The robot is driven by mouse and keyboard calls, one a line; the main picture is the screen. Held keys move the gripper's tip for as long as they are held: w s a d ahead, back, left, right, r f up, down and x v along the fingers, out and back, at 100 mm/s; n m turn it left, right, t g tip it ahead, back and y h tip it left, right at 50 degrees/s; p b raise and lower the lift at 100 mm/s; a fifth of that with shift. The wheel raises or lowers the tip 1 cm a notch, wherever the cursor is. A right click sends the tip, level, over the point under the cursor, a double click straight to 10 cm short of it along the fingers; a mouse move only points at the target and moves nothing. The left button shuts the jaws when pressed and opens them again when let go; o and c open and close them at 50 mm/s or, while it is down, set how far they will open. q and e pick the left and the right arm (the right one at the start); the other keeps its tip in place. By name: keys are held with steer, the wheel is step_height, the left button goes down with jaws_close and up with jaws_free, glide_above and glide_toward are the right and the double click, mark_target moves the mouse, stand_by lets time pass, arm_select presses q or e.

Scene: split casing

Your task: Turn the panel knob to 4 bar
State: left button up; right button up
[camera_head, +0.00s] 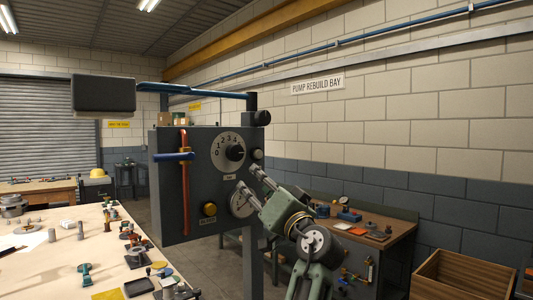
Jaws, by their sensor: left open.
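The dark panel (170,218) stands upright in the middle of the head view. Its black knob (236,153) sits on a pale round dial (219,152) marked with numbers from 0 upward. I cannot tell which number the knob points to. My left gripper (248,179) is open and empty, with its two fingers toward the panel, below and slightly right of the knob. It appears apart from the knob. My right gripper is not in view.
The panel also carries a yellow button (209,209), and a red pipe (184,190) with a blue lever (172,156). A pale table (50,265) with small parts is at left. A brown workbench (390,248) and an empty wooden crate (455,277) are at right.

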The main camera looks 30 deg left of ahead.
arm_select(q)
steer(key=n+g+y, duration=0.1)
steer(key=n, duration=0.1)
glide_toward(238, 156)
steer(key=w, duration=0.1)
steer(key=p+x, duration=0.1)
steer(key=x, duration=0.1)
steer(key=p+x, duration=0.2)
steer(key=x, duration=0.1)
steer(key=s+p+x, duration=0.1)
steer(key=x, duration=0.1)
steer(key=shift+w+a+r, duration=0.15)
steer(key=shift+a+r, duration=0.15)
steer(key=shift+a, duration=0.05)
steer(key=shift+w+a+r+p, duration=0.15)
steer(key=shift+w+a+p, duration=0.2)
steer(key=shift+a+p, duration=0.1)
steer(key=shift+w+a, duration=0.1)
steer(key=shift+c, duration=0.4)
steer(key=c, duration=0.9)
steer(key=shift+c, duration=0.3)
